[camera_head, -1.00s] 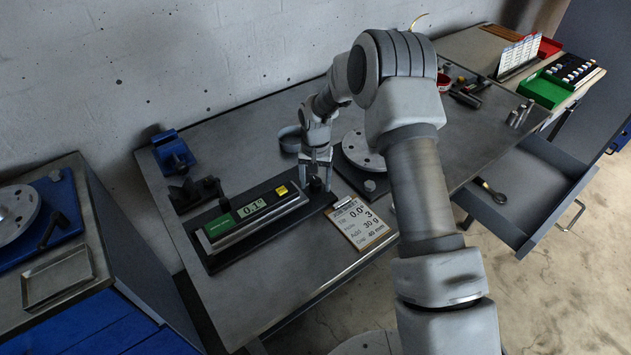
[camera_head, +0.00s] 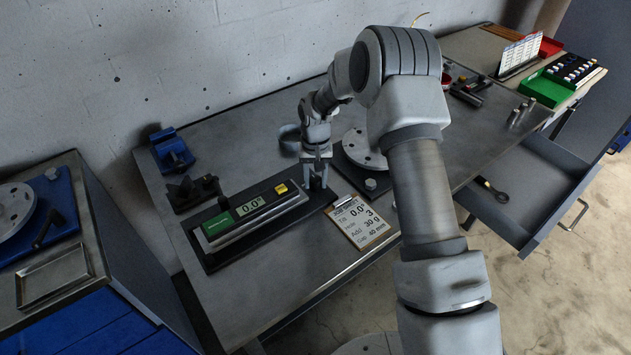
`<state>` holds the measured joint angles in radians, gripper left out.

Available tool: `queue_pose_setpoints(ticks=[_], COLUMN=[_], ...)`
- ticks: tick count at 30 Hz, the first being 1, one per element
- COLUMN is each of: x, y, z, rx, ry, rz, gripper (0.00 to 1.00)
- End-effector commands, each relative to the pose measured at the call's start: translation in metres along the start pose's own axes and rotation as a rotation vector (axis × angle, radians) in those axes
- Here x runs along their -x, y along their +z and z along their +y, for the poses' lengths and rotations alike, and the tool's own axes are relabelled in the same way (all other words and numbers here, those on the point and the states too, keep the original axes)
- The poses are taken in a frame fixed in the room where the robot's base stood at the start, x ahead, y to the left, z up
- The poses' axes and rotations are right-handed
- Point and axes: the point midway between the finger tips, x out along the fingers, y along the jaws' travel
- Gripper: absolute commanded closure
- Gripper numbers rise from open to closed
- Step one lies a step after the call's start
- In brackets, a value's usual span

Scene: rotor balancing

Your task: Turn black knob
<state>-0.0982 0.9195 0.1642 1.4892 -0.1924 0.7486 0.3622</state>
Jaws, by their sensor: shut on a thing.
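My gripper (camera_head: 316,182) points down at the right end of the dark base plate (camera_head: 322,198) on the workbench. It is shut on the black knob (camera_head: 317,183), which is mostly hidden between the fingers. A level with a green panel (camera_head: 220,224) and a yellow patch lies on the plate to the left of my gripper. Its display (camera_head: 251,207) reads 0.0°.
A clipboard card (camera_head: 361,219) lies just right of the plate. A blue block (camera_head: 172,150) stands at the back left. An open drawer (camera_head: 520,205) juts out at the right.

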Motion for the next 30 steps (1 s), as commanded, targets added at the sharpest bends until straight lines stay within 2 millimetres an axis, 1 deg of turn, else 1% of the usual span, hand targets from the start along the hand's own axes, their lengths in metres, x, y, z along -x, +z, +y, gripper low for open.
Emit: queue_pose_setpoints(ticks=[4,5,9,10,18,22,26,30], x=[0.000,0.000,0.000,0.000,0.001,0.009,0.031,0.065], y=[0.000,0.000,0.000,0.000,0.000,-0.001,-0.001,-0.001], z=[0.000,0.000,0.000,0.000,0.000,0.000,0.000,0.000], rx=[-0.001,-0.001,-0.002,-0.002,-0.002,-0.003,-0.004,-0.003], ry=[0.000,0.000,0.000,0.000,0.000,0.000,-0.001,-0.001], rz=[0.000,0.000,0.000,0.000,0.000,0.001,0.004,0.005], gripper=[1.00,0.57,0.31,0.28,0.28,0.28,0.28,0.28])
